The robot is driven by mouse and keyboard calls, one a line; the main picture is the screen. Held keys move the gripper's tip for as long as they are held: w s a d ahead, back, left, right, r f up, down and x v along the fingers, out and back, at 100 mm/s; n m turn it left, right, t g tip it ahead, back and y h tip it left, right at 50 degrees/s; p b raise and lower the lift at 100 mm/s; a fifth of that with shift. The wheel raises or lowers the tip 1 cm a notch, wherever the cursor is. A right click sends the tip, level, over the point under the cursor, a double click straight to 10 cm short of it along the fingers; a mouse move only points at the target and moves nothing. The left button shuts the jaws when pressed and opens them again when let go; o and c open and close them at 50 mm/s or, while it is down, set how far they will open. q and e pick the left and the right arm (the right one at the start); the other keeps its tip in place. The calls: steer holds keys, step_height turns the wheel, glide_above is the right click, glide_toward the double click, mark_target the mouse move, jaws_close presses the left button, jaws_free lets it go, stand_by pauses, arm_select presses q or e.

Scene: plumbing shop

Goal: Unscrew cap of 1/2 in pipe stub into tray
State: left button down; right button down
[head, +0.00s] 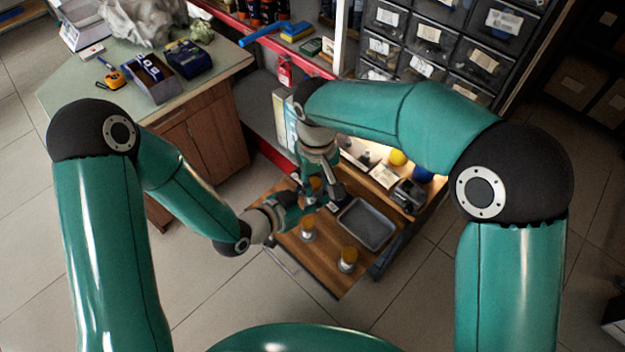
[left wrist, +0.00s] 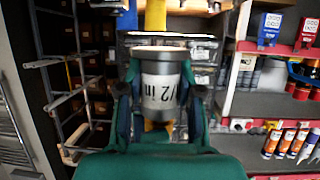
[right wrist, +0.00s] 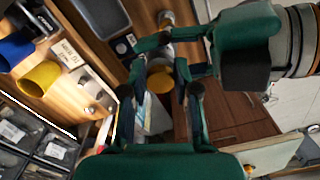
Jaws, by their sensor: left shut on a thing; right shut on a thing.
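The 1/2 in pipe stub, a grey cylinder with a white label (left wrist: 160,92), is clamped between the fingers of my left gripper (left wrist: 160,105). In the head view my left gripper (head: 300,205) reaches it from the left, above the wooden board. My right gripper (head: 321,172) comes down from above, close to the left one. In the right wrist view a yellow-orange round cap (right wrist: 160,82) sits between the fingertips of my right gripper (right wrist: 161,92); finger contact is partly hidden. The grey tray (head: 349,231) lies on the board to the right of both grippers and looks empty.
Two other orange-topped stubs (head: 308,229) (head: 348,260) stand on the board near the grippers and tray. A yellow cylinder (right wrist: 40,77) and a blue one (right wrist: 15,50) lie at the back. Drawer bins (head: 430,40) rise behind. A green-topped bench (head: 70,85) is at left.

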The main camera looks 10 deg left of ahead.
steer(key=n, duration=0.4)
steer(key=shift+w+d+r+n, duration=0.1)
steer(key=shift+w+n, duration=0.2)
steer(key=shift+w, duration=0.05)
steer(key=n, duration=0.6)
steer(key=shift+w+d, duration=0.1)
steer(key=shift+w, duration=0.1)
steer(key=n, duration=0.6)
steer(key=shift+w+n, duration=0.3)
steer(key=n, duration=0.4)
steer(key=shift+w, duration=0.15)
steer(key=n, duration=0.6)
steer(key=shift+w+a+n, duration=0.15)
steer(key=shift+a+n, duration=0.15)
steer(key=shift+a, duration=0.05)
steer(key=n, duration=0.4)
steer(key=shift+a, duration=0.2)
steer(key=n, duration=0.3)
steer(key=shift+a+n, duration=0.1)
steer(key=shift+n, duration=0.3)
steer(key=shift+w, duration=0.1)
